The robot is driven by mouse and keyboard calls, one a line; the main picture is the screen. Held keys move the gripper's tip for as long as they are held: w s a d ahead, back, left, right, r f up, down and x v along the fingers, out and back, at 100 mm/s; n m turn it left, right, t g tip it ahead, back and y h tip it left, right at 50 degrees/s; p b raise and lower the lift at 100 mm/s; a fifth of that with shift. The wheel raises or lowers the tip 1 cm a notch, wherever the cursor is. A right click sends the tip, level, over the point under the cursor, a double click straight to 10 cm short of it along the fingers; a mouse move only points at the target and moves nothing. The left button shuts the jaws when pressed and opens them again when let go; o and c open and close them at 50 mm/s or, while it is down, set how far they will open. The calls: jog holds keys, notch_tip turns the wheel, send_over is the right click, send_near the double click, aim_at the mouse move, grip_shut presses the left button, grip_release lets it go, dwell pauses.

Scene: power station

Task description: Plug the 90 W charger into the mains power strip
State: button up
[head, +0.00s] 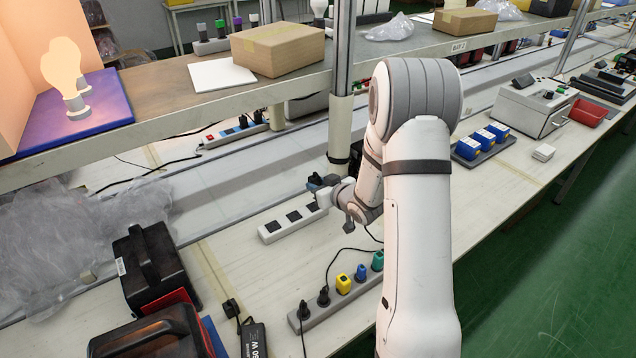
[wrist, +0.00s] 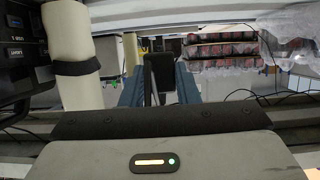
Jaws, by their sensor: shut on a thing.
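My gripper (head: 318,184) is above the far right end of a white strip with dark sockets (head: 271,237). In the wrist view, the blue fingers of my gripper (wrist: 158,92) are shut on a dark, upright block (wrist: 158,70), which looks like a plug. Its lower part and any pins are hidden, and I cannot tell whether it touches the strip. A black charger brick (head: 254,342) with a white wattage label, partly cut off, lies at the bottom of the head view. A small black plug (head: 231,308) lies beside it.
A grey strip (head: 318,316) with black, yellow, blue and green plugs lies in front. A black-red case (head: 152,265) and clear plastic (head: 55,245) are left. A post (head: 341,125) and shelf (head: 160,95) stand close behind my gripper.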

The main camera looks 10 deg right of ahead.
aim_at(319, 212)
jog(key=shift+s+a+f+b, duration=0.1)
jog(key=shift+f+b, duration=0.7)
jog(key=shift+f, duration=0.6)
jog(key=shift+a+f+b, duration=0.1)
jog(key=shift+f+b, duration=0.7)
jog(key=shift+f, duration=0.55)
jog(key=shift+r, duration=0.2)
jog(key=shift+s+d+b, duration=0.1)
jog(key=shift+b, duration=0.25)
jog(key=shift+f, duration=0.25)
jog(key=shift+f+b, duration=0.35)
jog(key=shift+b, duration=0.25)
jog(key=shift+f+b, duration=0.3)
jog(key=shift+b, duration=0.05)
jog(key=o, duration=1.2)
jog(key=shift+c, duration=0.2)
jog(key=shift+s+r, duration=0.1)
